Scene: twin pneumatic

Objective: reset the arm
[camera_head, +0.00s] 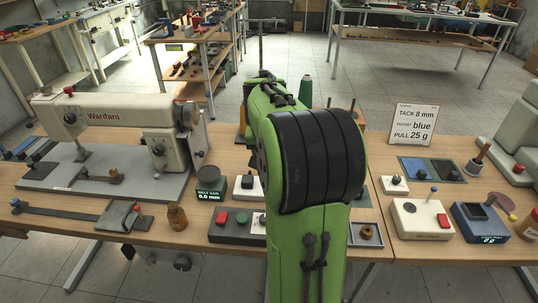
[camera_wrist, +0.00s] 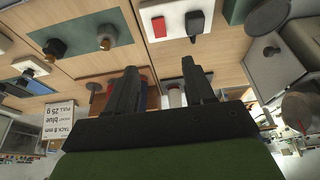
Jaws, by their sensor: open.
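My green arm (camera_head: 315,190) with a black ribbed joint cover rises through the middle of the head view. It hides part of the table behind it, and my gripper is not visible there. In the wrist view my gripper (camera_wrist: 160,82) shows two dark fingers spread apart with nothing held between them. Beyond the fingers are a reddish-brown thing (camera_wrist: 149,82) and a pale cylinder (camera_wrist: 177,97), neither clearly gripped. The wrist view is turned over, with the sign (camera_wrist: 65,122) upside down.
A cream sewing machine (camera_head: 105,115) stands on the wooden table at left. A sign (camera_head: 413,130) reading "blue" stands at right, near a blue display box (camera_head: 481,222) and a cream box with a red button (camera_head: 420,218). Open floor (camera_head: 400,85) lies behind the table.

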